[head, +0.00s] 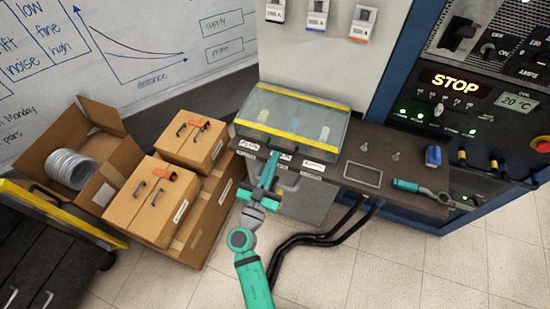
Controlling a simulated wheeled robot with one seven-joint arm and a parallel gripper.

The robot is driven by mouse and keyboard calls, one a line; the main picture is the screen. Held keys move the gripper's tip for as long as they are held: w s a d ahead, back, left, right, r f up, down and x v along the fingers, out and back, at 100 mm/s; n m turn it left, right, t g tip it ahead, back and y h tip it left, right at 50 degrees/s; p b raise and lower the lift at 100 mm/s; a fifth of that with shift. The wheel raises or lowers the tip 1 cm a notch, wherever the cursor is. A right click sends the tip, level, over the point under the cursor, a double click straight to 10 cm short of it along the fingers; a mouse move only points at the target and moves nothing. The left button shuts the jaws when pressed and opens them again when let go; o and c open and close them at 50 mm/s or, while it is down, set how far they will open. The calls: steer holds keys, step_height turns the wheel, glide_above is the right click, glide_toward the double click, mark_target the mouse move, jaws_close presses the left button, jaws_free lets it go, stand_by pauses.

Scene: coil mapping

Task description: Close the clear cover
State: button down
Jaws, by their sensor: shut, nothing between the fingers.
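The clear cover (300,116) is a see-through box lid with yellow strips along its back and front edges. It sits over the left end of the dark bench and looks lowered, though I cannot tell whether it is fully closed. Pale items show dimly through it. My green gripper (279,157) is just in front of the cover's front side, near the bench's front edge. Its fingers are shut with nothing between them. I cannot tell whether the fingertips touch the cover.
On the bench (395,174) lie a blue item (433,156) and a green-handled tool (420,190). Black hoses (310,239) run below it. Cardboard boxes (155,197) stand at left, one open with a grey coil (72,169). A panel (455,84) reading STOP stands right. Floor is clear at lower right.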

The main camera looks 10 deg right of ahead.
steer(key=s+a+f, duration=0.2)
steer(key=s+f, duration=0.2)
steer(key=f, duration=0.2)
steer(key=shift+a+f, duration=0.3)
steer(key=shift+f, duration=0.05)
steer(key=s+a+f+n+g+y, duration=0.1)
steer(key=s+f+n+g+y, duration=0.2)
steer(key=s+f, duration=0.45)
steer(key=s+f+n+g+y, duration=0.2)
steer(key=s+f+y, duration=0.2)
steer(key=s, duration=0.6)
steer(key=s+a+r+t+y, duration=0.1)
steer(key=s+r, duration=0.5)
steer(key=r, duration=0.3)
steer(key=s+a+r+n+t+y, duration=0.1)
steer(key=s+a+r+y, duration=0.1)
steer(key=s+r, duration=0.4)
step_height(320, 180, up, 3)
steer(key=shift+s+a+f+t, duration=0.1)
steer(key=shift+s+a+t, duration=0.1)
steer(key=shift+s+t, duration=0.15)
